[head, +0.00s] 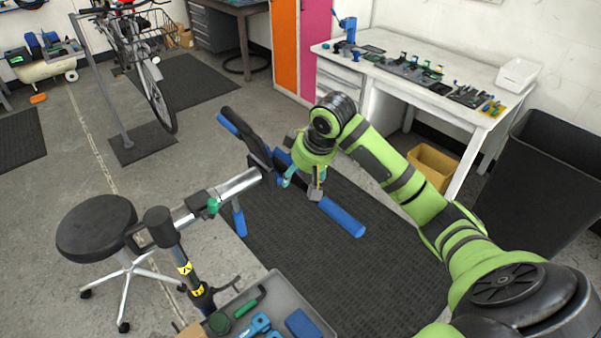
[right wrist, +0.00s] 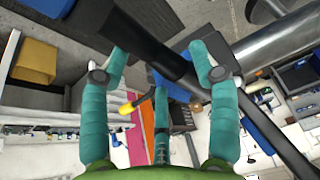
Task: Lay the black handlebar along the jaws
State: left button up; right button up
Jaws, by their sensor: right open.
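The black handlebar (head: 311,191) with blue grips (head: 342,216) runs slantwise at the head of the repair stand. In the head view its middle lies at or beside the dark jaws (head: 262,158) at the end of the stand's silver arm; I cannot tell whether it is seated. My right gripper (head: 305,180) is over the bar, just right of the jaws. In the right wrist view its teal fingers (right wrist: 165,80) are apart around the dark bar (right wrist: 150,45), not closed on it. The fingers and bar partly hide the jaws. My left gripper is not in view.
A grey tool tray (head: 318,318) is at the bottom, near the stand post (head: 180,262). A black stool (head: 97,228) stands left. A white workbench (head: 470,113) and a dark bin (head: 535,185) are at right. The dark floor mat (head: 380,270) is clear.

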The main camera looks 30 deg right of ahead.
jog(key=v, duration=1.2)
